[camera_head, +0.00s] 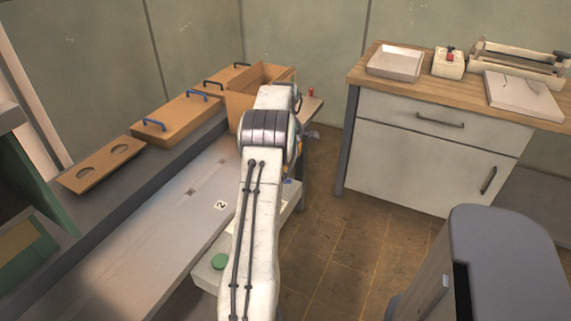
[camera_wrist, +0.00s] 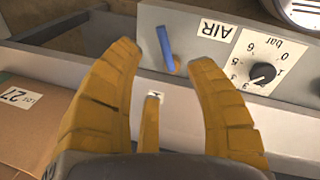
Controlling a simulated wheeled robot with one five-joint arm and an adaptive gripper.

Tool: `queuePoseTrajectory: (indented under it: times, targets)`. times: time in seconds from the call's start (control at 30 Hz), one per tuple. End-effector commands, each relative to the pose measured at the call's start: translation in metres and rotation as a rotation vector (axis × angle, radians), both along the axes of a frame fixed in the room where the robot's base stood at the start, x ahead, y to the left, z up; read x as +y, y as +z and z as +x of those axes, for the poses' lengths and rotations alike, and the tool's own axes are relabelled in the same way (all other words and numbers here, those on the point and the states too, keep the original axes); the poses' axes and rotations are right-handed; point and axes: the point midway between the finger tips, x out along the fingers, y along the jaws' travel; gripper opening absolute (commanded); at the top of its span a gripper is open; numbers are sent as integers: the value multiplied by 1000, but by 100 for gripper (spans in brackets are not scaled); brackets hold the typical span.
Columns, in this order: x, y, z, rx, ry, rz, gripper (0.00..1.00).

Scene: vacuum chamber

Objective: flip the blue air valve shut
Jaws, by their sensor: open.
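The blue air valve lever (camera_wrist: 166,48) shows in the wrist view on a light grey panel (camera_wrist: 195,18), beside a label reading AIR (camera_wrist: 216,28). The lever lies nearly up and down in the picture, its lower end at a small round pivot. My gripper (camera_wrist: 165,55) is open, with its yellow fingers spread to either side of the lever in the picture. I cannot tell how far the fingertips are from the panel. Nothing shows between the fingers as held. In the head view my arm (camera_head: 262,200) hides the gripper and the valve.
A pressure dial marked bar (camera_wrist: 262,72) sits on the panel right of the lever. A cardboard box (camera_wrist: 30,125) is at the lower left of the wrist view. In the head view, a wooden-topped cabinet (camera_head: 430,135) stands at the right, with open floor (camera_head: 335,235) before it.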

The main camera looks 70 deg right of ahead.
Motion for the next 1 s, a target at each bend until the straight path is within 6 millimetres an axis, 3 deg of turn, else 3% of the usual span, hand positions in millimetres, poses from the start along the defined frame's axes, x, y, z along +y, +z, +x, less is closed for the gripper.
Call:
queuePoseTrajectory:
  times: [0.47, 0.6, 0.77, 0.87, 1.0]
  targets:
    - [1, 8, 0, 0, 0, -1, 52]
    - [1, 7, 1, -2, 3, -9, 39]
    - [0, 39, 5, -19, 8, -77, 25]
    - [18, 50, 4, -19, 13, -74, 16]
    - [50, 48, -2, -15, 2, -46, 4]
